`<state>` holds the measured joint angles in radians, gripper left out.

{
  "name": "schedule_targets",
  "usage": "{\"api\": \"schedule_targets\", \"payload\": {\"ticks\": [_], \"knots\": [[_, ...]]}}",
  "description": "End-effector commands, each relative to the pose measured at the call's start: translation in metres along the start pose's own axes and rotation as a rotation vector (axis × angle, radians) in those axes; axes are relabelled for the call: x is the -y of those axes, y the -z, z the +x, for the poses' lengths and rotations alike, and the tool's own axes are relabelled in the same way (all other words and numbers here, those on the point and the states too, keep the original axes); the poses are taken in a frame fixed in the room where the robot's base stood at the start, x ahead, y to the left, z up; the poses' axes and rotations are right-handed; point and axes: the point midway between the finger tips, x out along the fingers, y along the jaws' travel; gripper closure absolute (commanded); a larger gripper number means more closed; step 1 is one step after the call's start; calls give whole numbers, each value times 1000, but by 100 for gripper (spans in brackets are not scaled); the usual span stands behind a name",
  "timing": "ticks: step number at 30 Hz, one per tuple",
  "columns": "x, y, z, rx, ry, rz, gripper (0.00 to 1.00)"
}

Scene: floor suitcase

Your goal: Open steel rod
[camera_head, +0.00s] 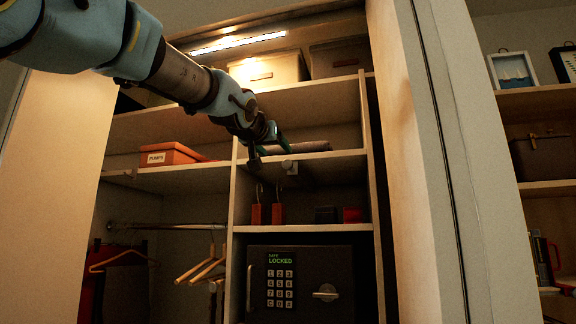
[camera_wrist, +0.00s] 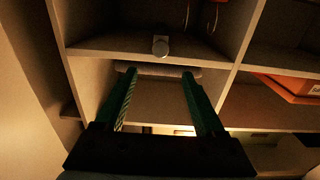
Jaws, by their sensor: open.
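A metal hanging rail (camera_head: 165,227) crosses the lower left compartment in the head view; it is the clearest steel rod there. Nothing is visibly held.
A locked safe (camera_head: 335,285) with a keypad stands below. An orange shoe box (camera_head: 172,154) is at left. Wooden hangers (camera_head: 195,270) hang from the rail. The cabinet's right side panel (camera_head: 405,150) stands close by.

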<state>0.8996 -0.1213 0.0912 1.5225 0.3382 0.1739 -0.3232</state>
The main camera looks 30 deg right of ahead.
Motion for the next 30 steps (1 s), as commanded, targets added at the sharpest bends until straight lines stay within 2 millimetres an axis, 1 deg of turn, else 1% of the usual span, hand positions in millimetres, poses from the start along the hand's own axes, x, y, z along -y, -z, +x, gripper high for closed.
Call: {"api": "schedule_targets", "payload": {"ticks": [5,12,15,18,21,30], "knots": [[0,2,26,5,0,1,29],[1,2,72,6,2,2,29],[1,1,86,7,2,1,29],[1,0,96,5,1,1,29],[1,-1,102,4,1,1,29],[1,-2,104,4,1,1,29]]}}
